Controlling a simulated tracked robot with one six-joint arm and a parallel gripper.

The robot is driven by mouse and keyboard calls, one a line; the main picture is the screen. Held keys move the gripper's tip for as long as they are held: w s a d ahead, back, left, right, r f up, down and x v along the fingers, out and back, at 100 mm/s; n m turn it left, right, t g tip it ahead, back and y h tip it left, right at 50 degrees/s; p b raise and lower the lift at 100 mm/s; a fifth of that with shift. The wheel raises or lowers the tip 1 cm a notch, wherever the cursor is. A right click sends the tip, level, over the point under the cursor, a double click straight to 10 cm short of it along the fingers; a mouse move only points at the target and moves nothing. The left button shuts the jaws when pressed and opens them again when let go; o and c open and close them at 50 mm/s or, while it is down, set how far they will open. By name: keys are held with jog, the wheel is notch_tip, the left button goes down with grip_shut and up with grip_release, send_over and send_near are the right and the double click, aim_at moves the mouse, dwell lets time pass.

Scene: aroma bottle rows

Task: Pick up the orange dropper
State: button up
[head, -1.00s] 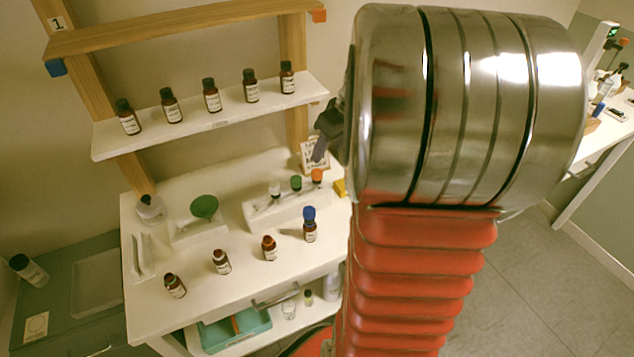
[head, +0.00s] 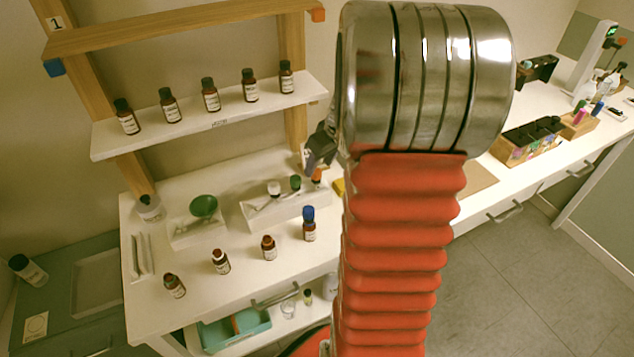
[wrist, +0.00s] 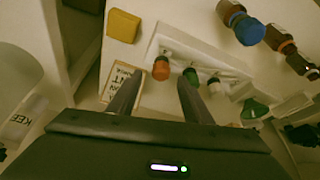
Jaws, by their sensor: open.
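The orange dropper (wrist: 161,68) stands in a white rack (wrist: 176,45) in the wrist view, its orange top facing my camera. In the head view the orange dropper (head: 317,175) is partly hidden below my gripper (head: 318,155). A green dropper (wrist: 190,75) and a white dropper (wrist: 213,84) stand in the same rack. In the wrist view my gripper (wrist: 158,90) is open and empty. Its two fingers point toward the rack, with the orange top between their lines and farther off, not touching as far as I can tell.
A yellow block (wrist: 123,26) and a printed card (wrist: 122,84) are close to the rack. A blue-capped bottle (head: 309,224) and several brown bottles stand at the table front. A green funnel (head: 204,206) is left of the rack. A bottle shelf (head: 220,124) hangs above.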

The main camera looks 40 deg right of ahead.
aim_at(317, 170)
jog(key=shift+x, duration=2.3)
jog(key=shift+s, duration=0.1)
jog(key=shift+c, duration=0.3)
jog(key=c, duration=0.6)
